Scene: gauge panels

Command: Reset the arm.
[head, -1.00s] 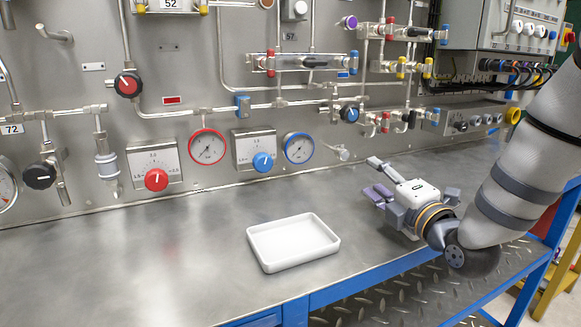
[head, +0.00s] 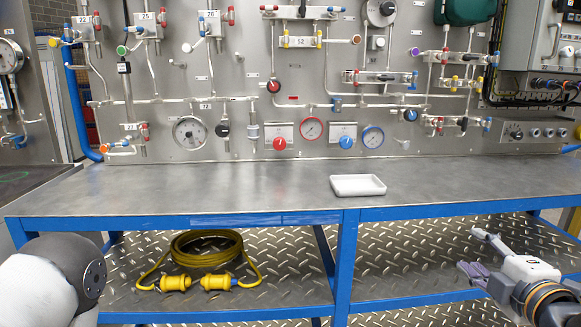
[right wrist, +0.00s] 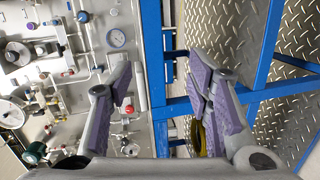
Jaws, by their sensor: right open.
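My right gripper (head: 470,252) is open and empty at the lower right of the head view, in front of the bench and apart from it. In the right wrist view, its two purple-padded fingers (right wrist: 160,85) stand wide apart with nothing between them. The panel (head: 225,75) carries a red-rimmed gauge (head: 311,128) and a blue-rimmed gauge (head: 372,137). Below the gauges are a red knob (head: 279,143) and a blue knob (head: 346,142). Part of my left arm shows at the lower left, but its gripper is out of view.
A white tray (head: 358,186) stands empty on the metal bench top (head: 200,190), near its front edge. The rest of the bench top is clear. A coiled yellow cable (head: 207,246) with connectors lies on the lower shelf (head: 395,250) between blue frame legs.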

